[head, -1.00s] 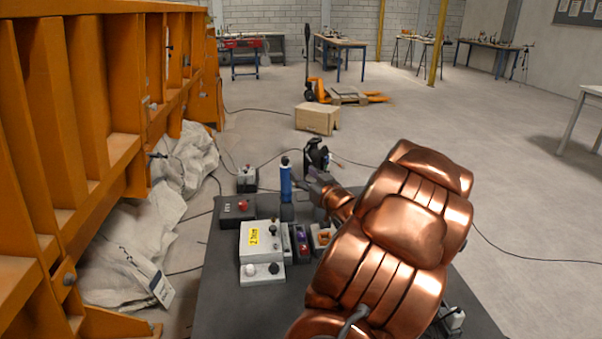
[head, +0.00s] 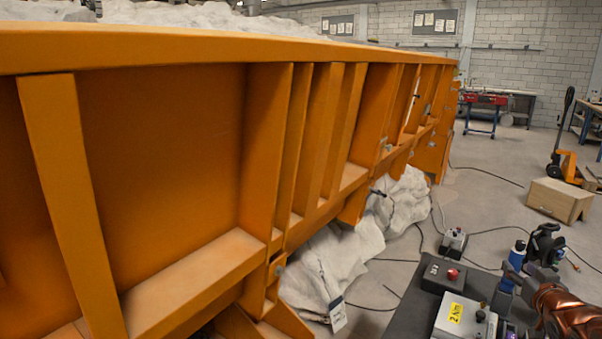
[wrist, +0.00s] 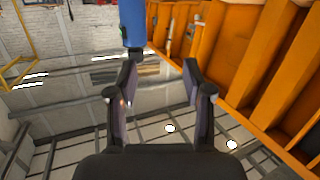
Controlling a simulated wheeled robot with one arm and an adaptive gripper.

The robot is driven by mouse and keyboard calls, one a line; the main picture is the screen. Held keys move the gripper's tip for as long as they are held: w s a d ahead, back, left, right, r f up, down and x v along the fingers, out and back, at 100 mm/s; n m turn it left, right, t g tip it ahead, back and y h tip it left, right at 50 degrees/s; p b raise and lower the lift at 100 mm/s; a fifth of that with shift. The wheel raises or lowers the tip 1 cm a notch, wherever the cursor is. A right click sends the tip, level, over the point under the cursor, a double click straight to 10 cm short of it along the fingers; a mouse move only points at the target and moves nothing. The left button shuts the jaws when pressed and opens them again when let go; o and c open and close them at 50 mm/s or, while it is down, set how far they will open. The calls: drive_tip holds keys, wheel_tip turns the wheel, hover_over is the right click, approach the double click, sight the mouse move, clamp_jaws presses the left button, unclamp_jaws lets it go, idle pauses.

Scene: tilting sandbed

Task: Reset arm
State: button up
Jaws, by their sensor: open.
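My gripper (wrist: 160,68) is open and empty in the wrist view, its two dark fingers apart. A blue cylindrical bottle (wrist: 132,22) shows just beyond the fingertips, at the top edge and nearer the left finger. The wrist picture looks upside down, with ceiling lights at the bottom. In the head view my gripper (head: 508,277) is small at the lower right, close beside the blue bottle (head: 517,255). Whether they touch is unclear. My copper arm (head: 568,312) is mostly cut off by the right and lower edges.
The orange sandbed frame (head: 200,50) fills the left and middle. Pale sacks (head: 335,260) lie beneath it.

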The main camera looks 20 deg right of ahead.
drive_tip(key=w+a+f+n+g+y+p, duration=0.15)
drive_tip(key=w+a+g, duration=0.3)
drive_tip(key=a, duration=0.45)
drive_tip(key=s+a+g+y+p, duration=0.2)
drive_tip(key=s+a+g+p, duration=0.15)
drive_tip(key=a, duration=1.15)
drive_tip(key=s+a+r+n+g+y+p, duration=0.1)
drive_tip(key=s+a+g, duration=0.3)
drive_tip(key=s+a, duration=0.6)
drive_tip(key=s+a+r+n+g+y+p, duration=0.1)
drive_tip(key=s+a+r+n+g+y, duration=0.1)
drive_tip(key=s+a, duration=0.8)
drive_tip(key=a+n+g+y, duration=0.1)
drive_tip(key=a, duration=0.4)
drive_tip(key=shift+s+r+g, duration=0.2)
drive_tip(key=shift+r+g, duration=0.2)
drive_tip(key=shift+d, duration=0.1)
drive_tip(key=shift+c, duration=0.9)
drive_tip(key=shift+d, duration=0.1)
